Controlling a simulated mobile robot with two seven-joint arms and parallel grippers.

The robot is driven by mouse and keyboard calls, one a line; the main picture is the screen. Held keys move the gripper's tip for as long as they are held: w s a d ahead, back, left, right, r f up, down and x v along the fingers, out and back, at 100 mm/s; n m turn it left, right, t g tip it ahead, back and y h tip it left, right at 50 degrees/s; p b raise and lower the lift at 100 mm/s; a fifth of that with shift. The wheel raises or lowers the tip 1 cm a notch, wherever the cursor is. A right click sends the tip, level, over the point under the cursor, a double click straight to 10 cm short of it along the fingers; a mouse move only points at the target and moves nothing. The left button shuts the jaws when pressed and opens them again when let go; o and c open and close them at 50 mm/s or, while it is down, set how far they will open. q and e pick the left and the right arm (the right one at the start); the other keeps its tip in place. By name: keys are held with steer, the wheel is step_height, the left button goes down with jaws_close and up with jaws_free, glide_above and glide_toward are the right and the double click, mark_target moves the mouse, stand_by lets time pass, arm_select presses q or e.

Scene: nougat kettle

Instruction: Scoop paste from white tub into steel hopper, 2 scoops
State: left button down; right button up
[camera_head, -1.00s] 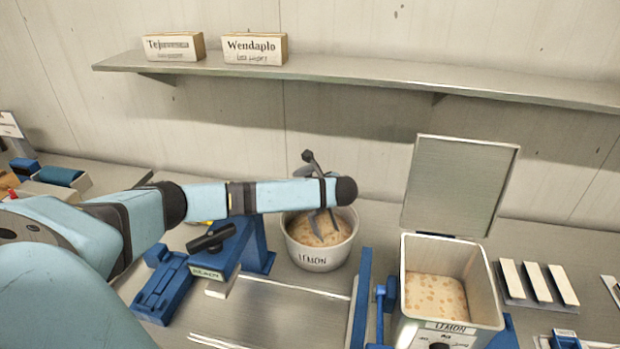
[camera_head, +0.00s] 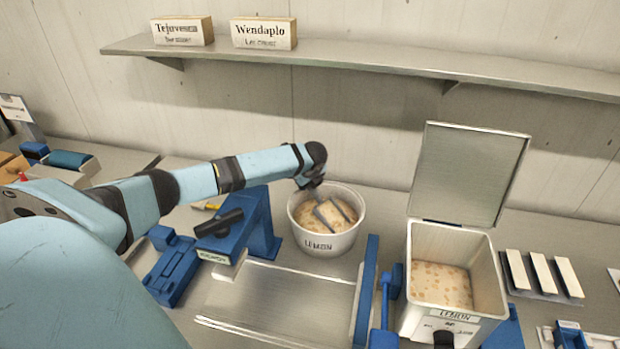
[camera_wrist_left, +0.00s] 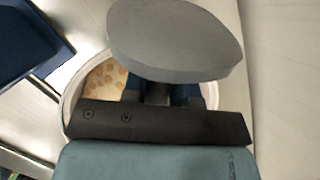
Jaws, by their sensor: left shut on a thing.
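The white tub (camera_head: 325,244), labelled LEMON, stands at the middle of the bench and holds pale speckled paste (camera_head: 306,211). My left gripper (camera_head: 312,184) is over the tub's left rim, shut on a scoop (camera_head: 336,212) whose broad end is in the tub at the paste. How deep it sits I cannot tell. In the left wrist view a grey oval part (camera_wrist_left: 175,40) and my gripper hide most of the tub (camera_wrist_left: 72,92). The steel hopper (camera_head: 487,275), also labelled LEMON, stands open at right with speckled paste inside. My right gripper is not in view.
The hopper's raised lid (camera_head: 468,175) stands behind it. A blue stand with a black handle (camera_head: 235,235) is left of the tub, and a blue upright (camera_head: 365,290) lies between tub and hopper. A steel plate (camera_head: 280,305) is in front. A shelf (camera_head: 370,62) runs above.

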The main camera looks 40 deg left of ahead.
arm_select(q)
steer(key=a+h, duration=0.3)
steer(key=shift+w+r, duration=0.15)
steer(key=shift+r, duration=0.15)
steer(key=shift+w+a+r+n+h, duration=0.1)
steer(key=shift+a+r+n+h, duration=0.2)
steer(key=shift+a+r+h, duration=0.5)
steer(key=shift+g+h, duration=0.3)
steer(key=shift+h, duration=0.1)
steer(key=shift+w+a+v, duration=0.1)
steer(key=shift+w+v, duration=0.05)
steer(key=shift+v, duration=0.75)
steer(key=shift+w+a+v, duration=0.1)
steer(key=shift+w+v, duration=0.1)
steer(key=shift+v, duration=0.7)
steer(key=shift+w+a+v, duration=0.1)
steer(key=shift+w+v, duration=0.05)
steer(key=shift+v, duration=0.8)
steer(key=shift+r, duration=0.1)
steer(key=shift+r, duration=0.1)
